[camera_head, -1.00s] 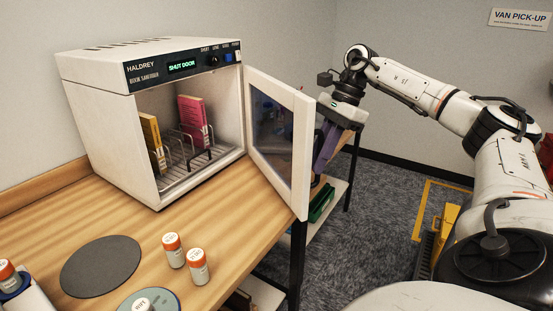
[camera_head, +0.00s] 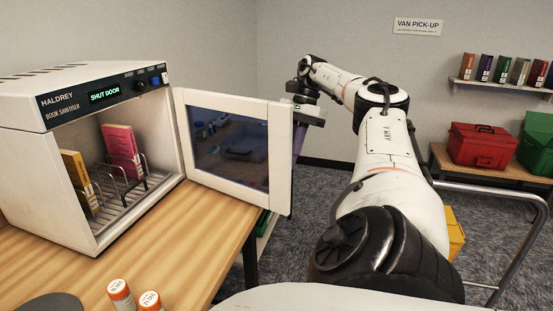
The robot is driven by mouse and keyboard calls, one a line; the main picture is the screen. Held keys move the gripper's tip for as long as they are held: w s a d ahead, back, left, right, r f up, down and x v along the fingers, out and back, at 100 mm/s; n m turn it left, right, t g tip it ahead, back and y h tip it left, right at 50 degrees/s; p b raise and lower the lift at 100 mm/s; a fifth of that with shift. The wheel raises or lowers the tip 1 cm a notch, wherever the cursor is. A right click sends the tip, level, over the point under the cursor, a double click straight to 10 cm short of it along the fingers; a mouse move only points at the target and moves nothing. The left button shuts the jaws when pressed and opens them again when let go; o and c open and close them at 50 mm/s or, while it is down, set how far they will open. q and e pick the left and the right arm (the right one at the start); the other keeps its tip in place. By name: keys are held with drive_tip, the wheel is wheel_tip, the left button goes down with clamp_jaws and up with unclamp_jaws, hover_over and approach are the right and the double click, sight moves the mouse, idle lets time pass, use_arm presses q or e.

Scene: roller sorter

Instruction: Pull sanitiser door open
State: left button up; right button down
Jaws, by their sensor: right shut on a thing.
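The book sanitiser (camera_head: 45,150) is a white cabinet standing on the wooden counter, with "SHUT DOOR" on its display. Its white-framed door (camera_head: 281,160), with a dark window, stands wide open, swung out to the right from its hinge. A yellow book (camera_head: 77,180) and a pink book (camera_head: 121,150) stand in the wire rack inside. My left gripper is out of view.
Two orange-capped bottles (camera_head: 121,294) stand near the front of the counter (camera_head: 185,230), by a dark round mat (camera_head: 50,303). A metal rail (camera_head: 520,235) is at right. Red (camera_head: 482,148) and green crates sit on a bench beneath a book shelf.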

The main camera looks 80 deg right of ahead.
sight(290, 120)
drive_tip(key=shift+d, duration=0.15)
idle(0.3)
drive_tip(key=c, duration=2.1)
unclamp_jaws()
wheel_tip(290, 120, up, 6)
drive_tip(key=p, duration=0.4)
drive_tip(key=shift+f, duration=0.1)
drive_tip(key=shift+r, duration=0.7)
drive_tip(key=shift+s+r, duration=0.1)
drive_tip(key=shift+r, duration=1.2)
drive_tip(key=shift+r, duration=0.1)
